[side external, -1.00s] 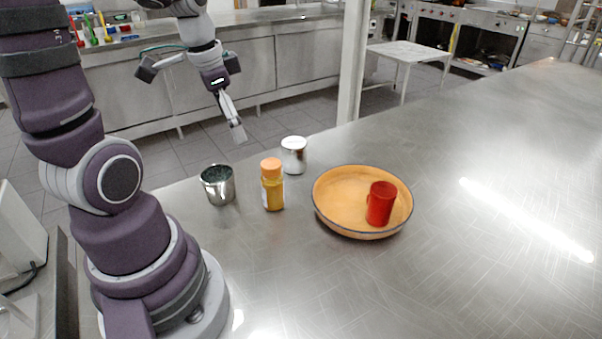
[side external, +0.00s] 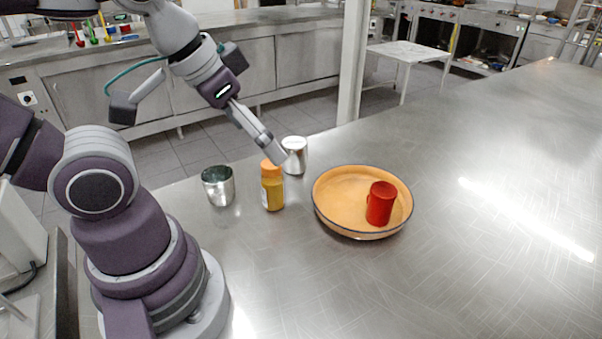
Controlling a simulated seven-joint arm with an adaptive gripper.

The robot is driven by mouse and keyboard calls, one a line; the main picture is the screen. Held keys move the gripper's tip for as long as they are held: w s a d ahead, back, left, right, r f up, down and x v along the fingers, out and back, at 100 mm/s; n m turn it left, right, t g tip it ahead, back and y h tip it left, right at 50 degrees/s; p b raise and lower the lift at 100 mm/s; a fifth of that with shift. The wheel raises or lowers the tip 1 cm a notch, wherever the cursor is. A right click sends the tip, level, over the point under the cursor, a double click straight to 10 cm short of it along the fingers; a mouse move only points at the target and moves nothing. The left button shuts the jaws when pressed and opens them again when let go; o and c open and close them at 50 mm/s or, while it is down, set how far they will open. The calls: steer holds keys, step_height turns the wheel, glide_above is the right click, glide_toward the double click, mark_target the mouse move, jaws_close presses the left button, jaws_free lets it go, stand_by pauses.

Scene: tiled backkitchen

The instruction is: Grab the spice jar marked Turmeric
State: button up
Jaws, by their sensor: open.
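A spice jar (side external: 272,192) with an orange cap and yellow-orange contents stands upright on the steel table. A pale label shows on its left side, but its text is too small to read. My gripper (side external: 277,157) is open and empty, pointing down to the right. Its fingertips are seen edge-on, just above the jar's cap in the picture and partly in front of the silver canister. I cannot tell whether they touch the cap or lie behind it.
A metal cup (side external: 218,187) stands left of the jar, and a silver canister (side external: 297,153) stands behind it to the right. An orange bowl (side external: 335,190) holding a red mug (side external: 381,204) is to the right. The steel table (side external: 480,150) is clear farther right.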

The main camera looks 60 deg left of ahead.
stand_by(0.4)
steer(key=c, duration=0.3)
steer(key=m+g, duration=0.5)
steer(key=m, duration=1.2)
glide_above(272, 178)
steer(key=w, duration=0.1)
steer(key=f, duration=0.5)
steer(key=shift+w+f, duration=0.2)
steer(key=shift+f, duration=0.05)
steer(key=shift+m+g, duration=0.3)
steer(key=shift+m, duration=0.2)
steer(key=f, duration=0.3)
steer(key=a+f, duration=0.1)
steer(key=f, duration=0.6)
steer(key=shift+s+a+f, duration=0.25)
steer(key=shift+s+f, duration=0.1)
steer(key=shift+f, duration=0.05)
steer(key=shift+c, duration=0.3)
